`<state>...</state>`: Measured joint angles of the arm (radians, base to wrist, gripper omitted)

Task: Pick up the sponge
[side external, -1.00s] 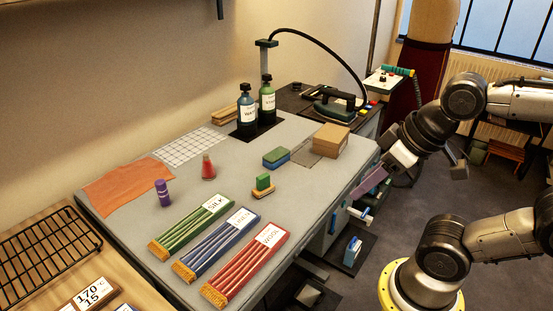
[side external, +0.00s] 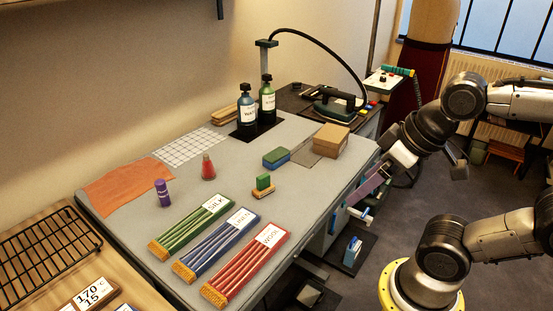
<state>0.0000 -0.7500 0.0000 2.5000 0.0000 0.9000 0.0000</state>
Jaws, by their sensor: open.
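A block with a green top and blue lower part, which looks like the sponge (side external: 276,158), lies flat on the grey table (side external: 300,205) right of its middle. A smaller green block on a tan base (side external: 263,184) stands just in front of it; it looks like a small brush. My gripper (side external: 362,192) is at the table's right edge, apart from the sponge and to its right. It is open, with a purple-looking finger showing, and nothing is seen in it. The other finger is hard to make out.
A cardboard box (side external: 331,140) sits right of the sponge. Two bottles (side external: 257,104) and an iron (side external: 335,105) stand behind. A red flask (side external: 208,167) and purple tube (side external: 162,191) are left. Labelled green, blue and red bundles (side external: 245,267) lie in front.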

